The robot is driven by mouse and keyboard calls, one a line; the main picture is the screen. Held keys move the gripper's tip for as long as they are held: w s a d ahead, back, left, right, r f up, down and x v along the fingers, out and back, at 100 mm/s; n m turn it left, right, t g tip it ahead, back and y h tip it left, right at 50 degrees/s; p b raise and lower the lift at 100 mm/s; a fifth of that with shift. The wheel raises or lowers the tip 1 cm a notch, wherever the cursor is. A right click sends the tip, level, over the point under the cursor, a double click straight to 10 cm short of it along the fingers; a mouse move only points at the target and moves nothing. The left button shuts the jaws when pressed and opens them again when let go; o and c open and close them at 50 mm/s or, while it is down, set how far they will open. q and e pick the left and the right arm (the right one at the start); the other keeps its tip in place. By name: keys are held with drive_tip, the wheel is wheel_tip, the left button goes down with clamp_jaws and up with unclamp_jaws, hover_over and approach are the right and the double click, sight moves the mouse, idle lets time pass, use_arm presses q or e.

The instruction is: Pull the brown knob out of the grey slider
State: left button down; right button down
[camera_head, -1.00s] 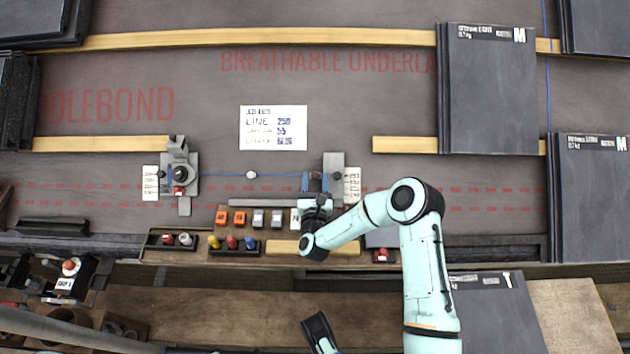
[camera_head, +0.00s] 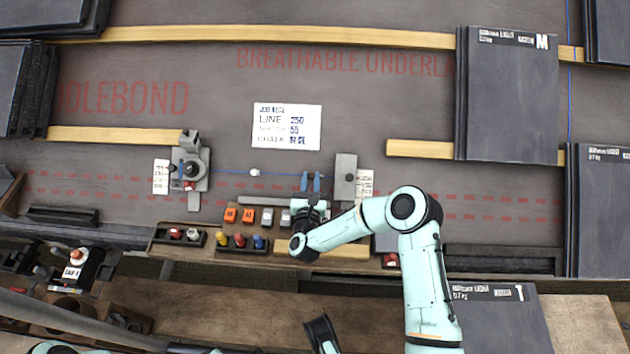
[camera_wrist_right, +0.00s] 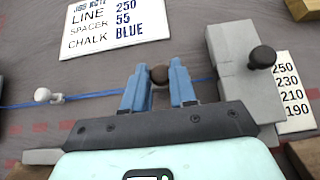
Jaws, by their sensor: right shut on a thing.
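The brown knob (camera_wrist_right: 159,74) shows as a round dark-brown head between the blue fingertips of my right gripper (camera_wrist_right: 160,88) in the wrist view. My right gripper, also in the head view (camera_head: 311,182), is shut on it. The grey slider (camera_wrist_right: 227,45) is a block just right of the fingers, apart from them, with a black round knob (camera_wrist_right: 262,58) on it. In the head view the slider (camera_head: 345,180) lies at the right end of the blue line. The knob's lower part is hidden.
A blue chalk line (camera_head: 230,172) with a white bead (camera_head: 255,172) runs left to another grey fixture (camera_head: 190,168). Below are orange and grey blocks (camera_head: 249,215) and a tray of coloured pegs (camera_head: 240,250). Slate stacks (camera_head: 510,100) stand right.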

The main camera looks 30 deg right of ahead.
drive_tip(key=c, duration=1)
unclamp_jaws()
drive_tip(key=shift+o, duration=0.2)
drive_tip(key=shift+s, duration=0.1)
drive_tip(key=shift+s+a, duration=0.25)
drive_tip(key=p+v, duration=0.1)
drive_tip(key=v, duration=0.6)
drive_tip(key=shift+a+p, duration=0.1)
drive_tip(key=shift+p, duration=0.25)
drive_tip(key=p+v, duration=0.2)
drive_tip(key=p, duration=0.1)
drive_tip(key=p+v, duration=0.1)
drive_tip(key=p, duration=0.1)
drive_tip(key=shift+r, duration=0.25)
drive_tip(key=shift+s+a+f, duration=0.3)
drive_tip(key=shift+a+f, duration=0.05)
drive_tip(key=shift+a, duration=0.05)
drive_tip(key=shift+s+a+f, duration=0.1)
drive_tip(key=shift+s+a, duration=0.05)
drive_tip(key=shift+s, duration=0.1)
use_arm(q)
drive_tip(key=s+d+r+g+h, duration=0.1)
drive_tip(key=s+d+r+g, duration=0.2)
drive_tip(key=s+r, duration=0.6)
drive_tip(key=shift+s+d+m+h+p, duration=0.3)
drive_tip(key=shift+s+d+m+p, duration=0.25)
drive_tip(key=shift+d, duration=0.6)
use_arm(e)
drive_tip(key=shift+s, duration=0.5)
